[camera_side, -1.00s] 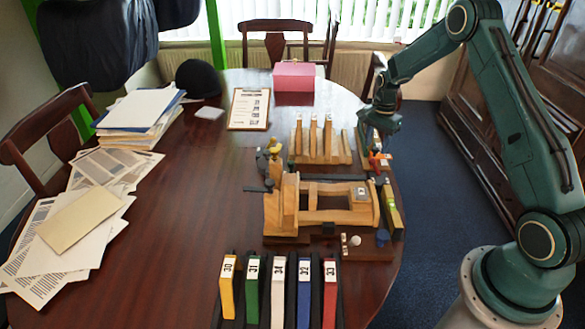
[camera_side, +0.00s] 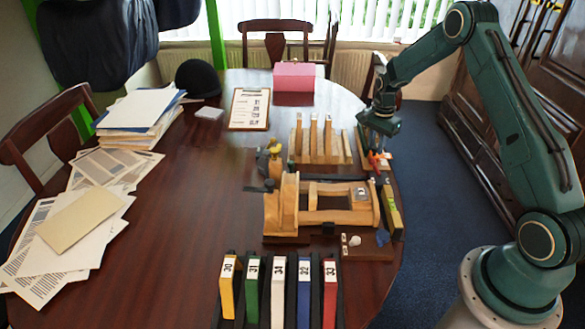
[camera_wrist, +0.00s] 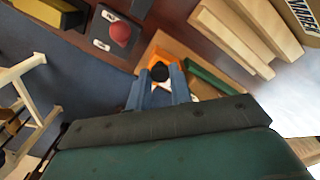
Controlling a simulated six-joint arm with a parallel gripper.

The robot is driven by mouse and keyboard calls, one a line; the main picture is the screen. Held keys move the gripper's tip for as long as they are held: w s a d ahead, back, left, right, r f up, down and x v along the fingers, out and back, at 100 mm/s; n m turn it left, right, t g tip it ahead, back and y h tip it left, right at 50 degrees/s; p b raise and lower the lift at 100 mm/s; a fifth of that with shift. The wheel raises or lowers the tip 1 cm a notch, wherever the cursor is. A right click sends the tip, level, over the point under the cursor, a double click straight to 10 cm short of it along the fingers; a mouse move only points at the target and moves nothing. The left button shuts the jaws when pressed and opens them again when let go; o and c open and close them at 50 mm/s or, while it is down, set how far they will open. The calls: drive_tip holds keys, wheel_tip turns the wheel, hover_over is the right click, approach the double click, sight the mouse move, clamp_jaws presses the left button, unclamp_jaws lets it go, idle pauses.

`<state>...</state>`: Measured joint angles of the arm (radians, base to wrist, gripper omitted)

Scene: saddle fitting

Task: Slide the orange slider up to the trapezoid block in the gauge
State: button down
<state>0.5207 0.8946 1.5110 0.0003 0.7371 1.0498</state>
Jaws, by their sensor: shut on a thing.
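The orange slider (camera_wrist: 172,47) shows at the middle of the wrist view, at the tips of my gripper (camera_wrist: 158,80). A dark round knob sits between the two blue-grey fingers, and they are shut on it. The fingers and wrist hide part of the slider and gauge. I cannot make out the trapezoid block clearly; a small white piece shows beside the right finger in the wrist view.
A wooden rack with upright slats (camera_side: 320,140) stands just left of my gripper. A wooden saddle fixture (camera_side: 320,208) lies nearer the camera. In the wrist view, a grey block with a red knob (camera_wrist: 120,34) and a green strip (camera_wrist: 213,78) lie close to the slider.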

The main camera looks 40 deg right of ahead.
drive_tip(key=shift+w+d, duration=1.1)
drive_tip(key=shift+d, duration=0.05)
drive_tip(key=c, duration=1.3)
unclamp_jaws()
drive_tip(key=shift+o, duration=0.2)
drive_tip(key=shift+r, duration=0.1)
wheel_tip(320, 180, up, 14)
drive_tip(key=shift+f, duration=0.2)
drive_tip(key=shift+a+r, duration=0.1)
